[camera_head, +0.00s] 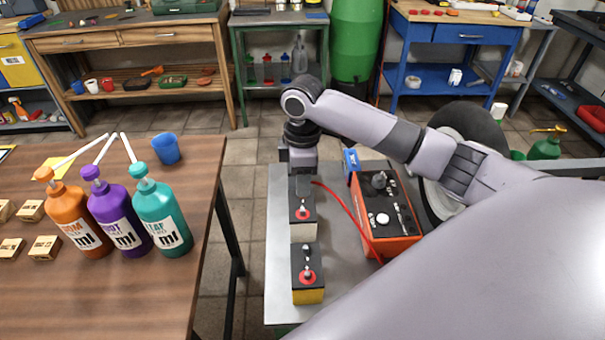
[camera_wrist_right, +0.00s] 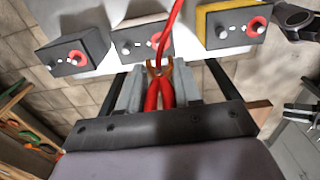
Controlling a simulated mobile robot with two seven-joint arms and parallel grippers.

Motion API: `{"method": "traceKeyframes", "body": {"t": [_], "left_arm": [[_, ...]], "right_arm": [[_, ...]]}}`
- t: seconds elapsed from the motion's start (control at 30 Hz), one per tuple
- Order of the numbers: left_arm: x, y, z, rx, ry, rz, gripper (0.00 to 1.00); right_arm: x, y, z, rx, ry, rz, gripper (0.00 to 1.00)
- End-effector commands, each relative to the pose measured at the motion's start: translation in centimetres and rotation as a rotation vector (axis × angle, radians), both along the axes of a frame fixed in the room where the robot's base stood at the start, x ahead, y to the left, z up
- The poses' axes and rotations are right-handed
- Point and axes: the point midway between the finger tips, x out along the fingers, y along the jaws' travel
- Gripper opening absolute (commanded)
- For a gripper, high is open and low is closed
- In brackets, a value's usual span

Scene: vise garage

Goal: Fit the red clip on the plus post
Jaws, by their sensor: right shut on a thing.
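My right gripper (camera_head: 303,188) points down over the row of batteries on the grey cart. In the right wrist view it is shut on the red clip (camera_wrist_right: 153,92), whose copper jaws (camera_wrist_right: 159,70) point towards the middle battery (camera_wrist_right: 133,42). The clip appears apart from that battery's red-ringed post, which the red cable partly covers. In the head view this battery (camera_head: 303,230) shows below the gripper, and the yellow battery (camera_head: 309,296) stands nearer me. A third, dark battery (camera_wrist_right: 75,54) shows in the right wrist view and is hidden in the head view. I see no left gripper clearly.
A red cable (camera_head: 345,207) runs from the clip to the orange charger (camera_head: 400,238) beside the batteries. A wooden table (camera_head: 100,300) on the left carries pump bottles (camera_head: 162,222), a blue cup (camera_head: 166,149) and small wooden blocks. Bare floor lies between table and cart.

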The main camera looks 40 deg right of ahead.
Motion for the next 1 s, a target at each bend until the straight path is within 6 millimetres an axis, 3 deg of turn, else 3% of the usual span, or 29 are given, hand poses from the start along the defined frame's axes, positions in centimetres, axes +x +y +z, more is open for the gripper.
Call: {"method": "traceKeyframes", "body": {"t": [0.5, 1.0], "left_arm": [[0.0, 0.0, 0.0, 0.000, 0.000, 0.000, 0.43], [0.0, 0.0, 0.0, -0.001, 0.000, -0.001, 0.43]], "right_arm": [[-0.1, 0.1, -4.0, 0.000, 0.002, -0.002, 0.01], [0.0, 0.1, -4.4, 0.000, 0.001, -0.002, 0.01]]}}
